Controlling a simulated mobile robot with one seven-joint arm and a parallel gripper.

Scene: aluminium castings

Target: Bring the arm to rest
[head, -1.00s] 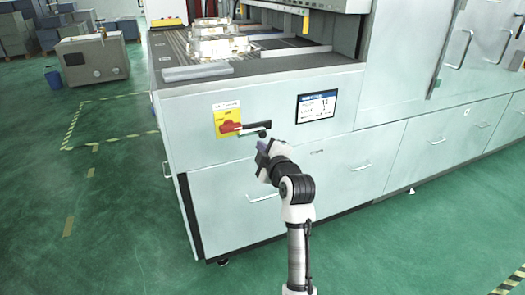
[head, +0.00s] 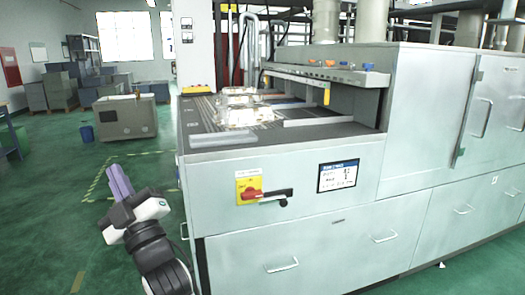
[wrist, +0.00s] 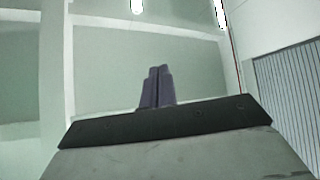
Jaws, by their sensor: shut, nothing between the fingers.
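My gripper (head: 121,183) is at the lower left of the head view, pointing up, with its purple-grey fingers together and nothing between them. The fingers also show in the wrist view (wrist: 157,87), closed against each other, with pale walls or ceiling behind. My arm is folded up in front of the left corner of the pale green machine (head: 290,240), apart from the red-and-yellow rotary switch (head: 250,193). The black handle of the switch lies roughly horizontal.
Metal castings (head: 246,108) lie on the machine's top bed. A small display (head: 338,176) sits right of the switch. Drawer handles (head: 282,265) stick out of the front. Green floor (head: 60,220) is open to the left, with a grey cabinet (head: 126,118) farther back.

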